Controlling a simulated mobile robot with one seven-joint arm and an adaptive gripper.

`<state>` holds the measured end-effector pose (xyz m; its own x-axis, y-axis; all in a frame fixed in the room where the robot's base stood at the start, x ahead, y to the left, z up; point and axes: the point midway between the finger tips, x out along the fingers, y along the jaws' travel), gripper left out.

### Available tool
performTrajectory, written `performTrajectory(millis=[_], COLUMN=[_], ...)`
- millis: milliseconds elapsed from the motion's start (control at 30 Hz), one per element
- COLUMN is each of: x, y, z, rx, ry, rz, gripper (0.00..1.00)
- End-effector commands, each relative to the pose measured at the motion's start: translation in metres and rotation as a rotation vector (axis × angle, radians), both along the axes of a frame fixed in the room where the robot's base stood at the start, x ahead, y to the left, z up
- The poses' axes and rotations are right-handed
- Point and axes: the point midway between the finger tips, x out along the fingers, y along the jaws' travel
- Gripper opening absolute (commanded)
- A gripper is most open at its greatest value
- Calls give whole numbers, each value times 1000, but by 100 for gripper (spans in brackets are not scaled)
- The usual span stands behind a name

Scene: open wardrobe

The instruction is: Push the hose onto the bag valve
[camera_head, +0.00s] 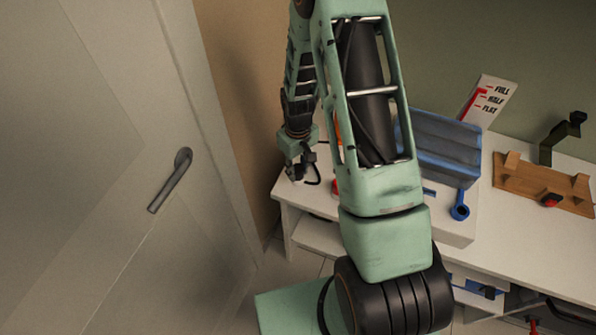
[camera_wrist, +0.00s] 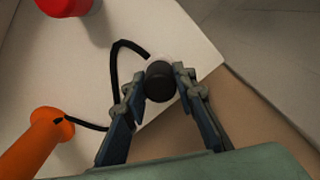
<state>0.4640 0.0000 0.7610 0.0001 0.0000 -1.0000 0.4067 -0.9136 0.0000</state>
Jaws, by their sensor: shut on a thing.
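My gripper (camera_wrist: 160,84) is shut on the dark round hose end (camera_wrist: 160,80) in the wrist view, over a corner of the white table. The black hose (camera_wrist: 117,62) bends in a loop beside the left finger; another stretch runs to the orange pump (camera_wrist: 42,140) at lower left. In the head view my gripper (camera_head: 296,172) is at the table's left end, with a short loop of the hose (camera_head: 314,180) beside it. The blue bag (camera_head: 440,140) lies to the right, partly behind my arm. A round blue piece (camera_head: 460,211), apparently its valve, hangs at the front, well apart from my gripper.
A red object (camera_wrist: 65,5) stands near the pump. A sign reading FULL, HALF, FLAT (camera_head: 488,100) is behind the bag. A wooden rack (camera_head: 540,182) and dark bracket (camera_head: 562,138) stand at right. A door (camera_head: 110,150) is at left. White table (camera_head: 520,235) shows free surface at front right.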

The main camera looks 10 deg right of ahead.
Motion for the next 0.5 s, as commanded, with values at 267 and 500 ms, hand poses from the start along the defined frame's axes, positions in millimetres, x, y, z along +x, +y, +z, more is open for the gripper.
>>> performTrajectory(millis=[267,500], x=[0,0], y=[0,0], z=[0,4], rx=[0,0], ry=[0,0], rz=[0,0], gripper=[0,0])
